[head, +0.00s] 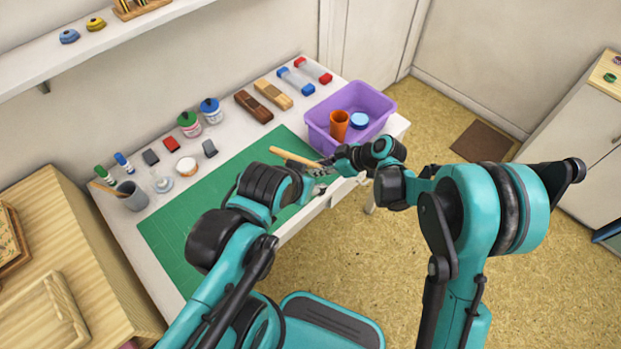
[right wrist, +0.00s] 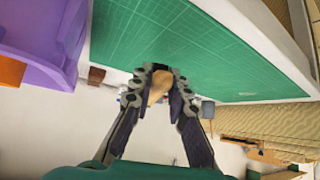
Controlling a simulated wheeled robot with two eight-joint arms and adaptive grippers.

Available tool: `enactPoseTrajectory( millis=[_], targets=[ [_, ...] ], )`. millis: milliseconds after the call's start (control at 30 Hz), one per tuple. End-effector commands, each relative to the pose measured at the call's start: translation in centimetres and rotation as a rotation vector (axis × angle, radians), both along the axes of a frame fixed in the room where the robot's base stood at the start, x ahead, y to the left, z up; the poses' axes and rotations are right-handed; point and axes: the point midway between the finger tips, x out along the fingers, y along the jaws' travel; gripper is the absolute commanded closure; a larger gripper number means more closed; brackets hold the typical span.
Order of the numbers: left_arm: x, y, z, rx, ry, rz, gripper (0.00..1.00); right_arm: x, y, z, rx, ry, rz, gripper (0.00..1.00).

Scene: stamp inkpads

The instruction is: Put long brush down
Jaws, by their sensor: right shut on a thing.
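The long brush (head: 293,157) shows in the head view as a pale wooden handle above the far right part of the green cutting mat (head: 185,235). My right gripper (head: 328,164) is at its right end, shut on it. In the right wrist view the tan wood (right wrist: 159,86) sits between the fingers of my right gripper (right wrist: 158,75), with the mat behind. The brush's other end is hidden by the gripper. My left gripper (head: 318,182) is close by, just below the right one in the head view. Its fingers are too small and overlapped to read.
A purple bin (head: 377,105) with an orange cup (head: 339,124) and a blue-lidded jar (head: 359,121) stands right of the mat. Jars, wooden blocks and stamps line the back. A grey cup (head: 132,195) holds a brush at left. The mat's left part is clear.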

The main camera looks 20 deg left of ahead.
Motion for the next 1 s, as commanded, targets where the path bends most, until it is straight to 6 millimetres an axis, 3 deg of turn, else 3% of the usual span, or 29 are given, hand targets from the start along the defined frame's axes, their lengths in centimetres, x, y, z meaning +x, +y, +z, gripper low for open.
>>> enactPoseTrajectory(
  millis=[200,333,533,867,900,1000],
  targets=[
    [0.0,0.0,-0.9,0.0,0.0,0.0,0.51,-0.3,2.3,-1.5,-0.001,-0.001,-0.001,1.0],
    [0.0,0.0,-1.4,0.0,0.0,0.0,0.51,-0.2,2.4,-2.5,0.0,-0.001,-0.004,1.0],
    [0.0,0.0,-2.9,0.0,0.0,0.0,0.51,-0.2,2.4,-5.5,0.0,-0.001,-0.004,1.0],
    [0.0,0.0,-2.9,0.0,0.0,0.0,0.51,-0.3,2.3,-5.6,-0.001,-0.001,-0.004,1.0],
    [0.0,0.0,-2.8,0.0,0.0,0.0,0.51,-0.3,2.3,-5.5,-0.001,-0.001,-0.003,0.74],
    [0.0,0.0,-2.8,0.0,0.0,0.0,0.51,-0.3,2.3,-5.5,-0.001,-0.001,-0.003,0.54]
  ],
)
